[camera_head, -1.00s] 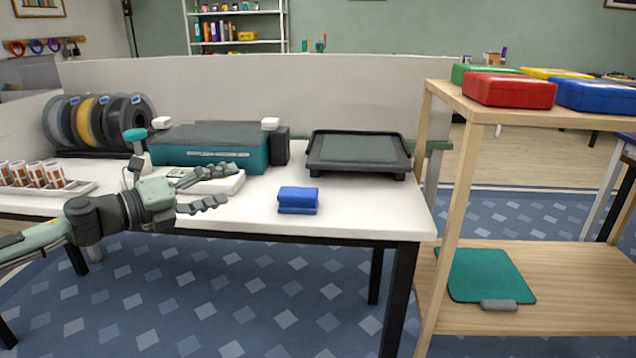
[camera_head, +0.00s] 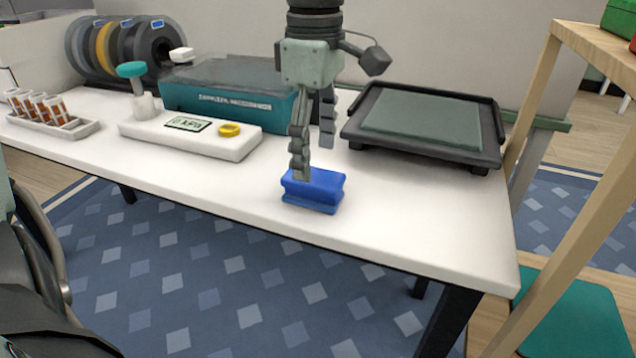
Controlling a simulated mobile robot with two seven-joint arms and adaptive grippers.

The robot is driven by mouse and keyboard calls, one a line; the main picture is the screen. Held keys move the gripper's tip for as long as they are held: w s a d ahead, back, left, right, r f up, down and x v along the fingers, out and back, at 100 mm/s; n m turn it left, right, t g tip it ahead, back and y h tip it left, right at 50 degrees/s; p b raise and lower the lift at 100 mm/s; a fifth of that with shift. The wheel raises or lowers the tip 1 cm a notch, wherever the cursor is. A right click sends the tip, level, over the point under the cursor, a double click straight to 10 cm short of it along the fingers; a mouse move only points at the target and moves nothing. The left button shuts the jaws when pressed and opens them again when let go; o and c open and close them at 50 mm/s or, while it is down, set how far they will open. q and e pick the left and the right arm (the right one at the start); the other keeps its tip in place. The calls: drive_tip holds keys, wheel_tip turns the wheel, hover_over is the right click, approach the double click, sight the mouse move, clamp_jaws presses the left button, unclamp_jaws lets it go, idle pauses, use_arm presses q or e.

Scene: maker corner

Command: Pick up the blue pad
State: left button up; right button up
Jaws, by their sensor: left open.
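The blue pad (camera_head: 318,189) is a small block with grooved sides, lying on the white table (camera_head: 220,185) near its front edge. My left gripper (camera_head: 313,160) points down from above, with its fingers apart and open. One fingertip is at the pad's top left and hides a little of it; I cannot tell whether it touches. The other finger stands behind the pad in the picture. My right gripper is not in view.
Behind the gripper is a teal machine (camera_head: 235,95). A black-framed tray (camera_head: 425,125) stands to the right. A white device with a yellow button (camera_head: 229,130) is to the left. A wooden shelf (camera_head: 560,190) stands at the right.

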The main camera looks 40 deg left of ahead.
sight(313, 175)
use_arm(q)
drive_tip(key=f, duration=0.4)
drive_tip(key=shift+s, duration=0.25)
drive_tip(key=shift+f, duration=0.6)
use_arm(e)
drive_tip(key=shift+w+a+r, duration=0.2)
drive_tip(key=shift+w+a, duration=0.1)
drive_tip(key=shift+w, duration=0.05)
use_arm(q)
drive_tip(key=shift+c, duration=0.5)
drive_tip(key=shift+w, duration=0.1)
drive_tip(key=c, duration=1.2)
drive_tip(key=shift+o, duration=0.2)
drive_tip(key=shift+a, duration=0.1)
drive_tip(key=shift+r, duration=0.1)
